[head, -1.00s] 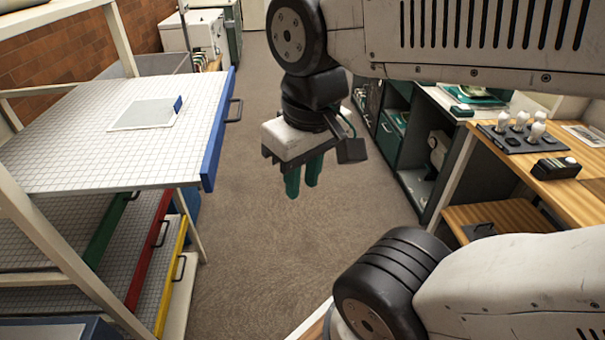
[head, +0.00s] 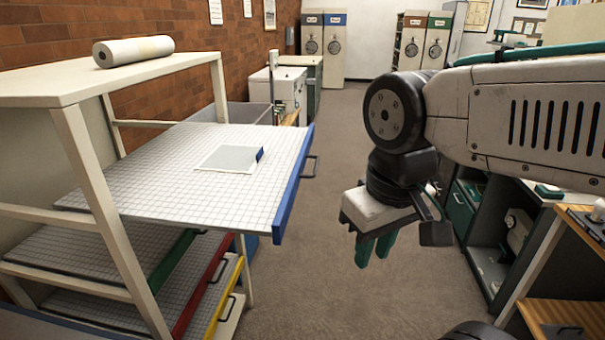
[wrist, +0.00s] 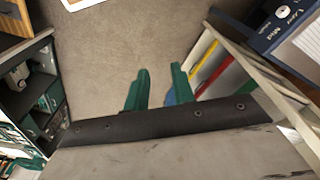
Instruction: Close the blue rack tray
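The blue rack tray (head: 130,190) is pulled well out of the white rack (head: 88,165) at its top level, in the head view. Its blue front (head: 292,188) has a dark handle (head: 311,167) and faces right. A flat grey-white piece with a blue edge (head: 230,158) lies on the tray's grid surface. My gripper (head: 374,248) hangs over the floor to the right of the blue front, apart from it, with green fingers pointing down. In the wrist view the two fingers (wrist: 155,88) stand apart with a gap and nothing between them.
Green (head: 172,262), red (head: 204,283) and yellow (head: 222,297) fronted trays sit lower in the rack. A paper roll (head: 133,51) lies on the rack's top. Dark shelving (head: 492,240) and a wooden desk (head: 565,318) stand at the right. The floor between is clear.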

